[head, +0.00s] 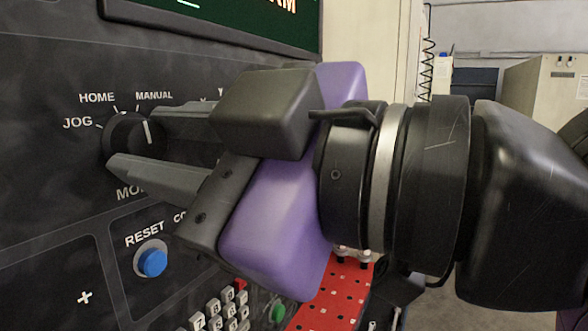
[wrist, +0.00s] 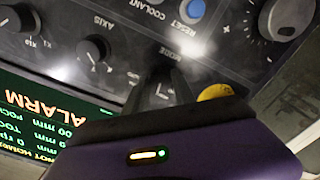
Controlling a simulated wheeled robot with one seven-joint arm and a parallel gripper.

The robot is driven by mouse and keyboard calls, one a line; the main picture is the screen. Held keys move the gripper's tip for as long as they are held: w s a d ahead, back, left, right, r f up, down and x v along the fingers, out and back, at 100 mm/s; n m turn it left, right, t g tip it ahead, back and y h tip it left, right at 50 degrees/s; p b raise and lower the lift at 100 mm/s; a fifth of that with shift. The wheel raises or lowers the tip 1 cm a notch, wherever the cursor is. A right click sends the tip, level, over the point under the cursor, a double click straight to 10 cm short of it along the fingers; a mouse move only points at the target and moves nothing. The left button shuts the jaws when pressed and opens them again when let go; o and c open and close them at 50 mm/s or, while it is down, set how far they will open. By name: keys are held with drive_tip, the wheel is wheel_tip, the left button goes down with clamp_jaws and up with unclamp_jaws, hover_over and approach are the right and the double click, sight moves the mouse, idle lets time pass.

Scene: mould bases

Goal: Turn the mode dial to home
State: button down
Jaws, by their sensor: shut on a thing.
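The mode dial (head: 125,138) is a round black knob on the dark control panel, at the left of the head view. Its labels JOG, HOME and MANUAL curve around its upper side. A white pointer line on its face points roughly upward; at this slant I cannot tell exactly which label it meets. My gripper (head: 134,137) is shut on the dial, one grey finger above and one below. The upper finger partly hides the dial's right side. In the wrist view my fingers and purple gripper body hide most of the dial, below the MODE label.
A blue reset button (head: 153,262) sits below the dial, with a keypad (head: 215,312) lower right. The alarm screen (head: 250,22) is above. The axis knob (wrist: 92,50) and a yellow button (wrist: 214,92) flank my fingers in the wrist view.

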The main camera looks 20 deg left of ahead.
drive_tip(key=shift+n+b, duration=0.65)
drive_tip(key=shift+n, duration=0.45)
drive_tip(key=c, duration=1)
unclamp_jaws()
drive_tip(key=shift+c, duration=0.2)
drive_tip(key=d+b, duration=0.1)
drive_tip(key=d, duration=0.7)
drive_tip(key=shift+s+b, duration=0.35)
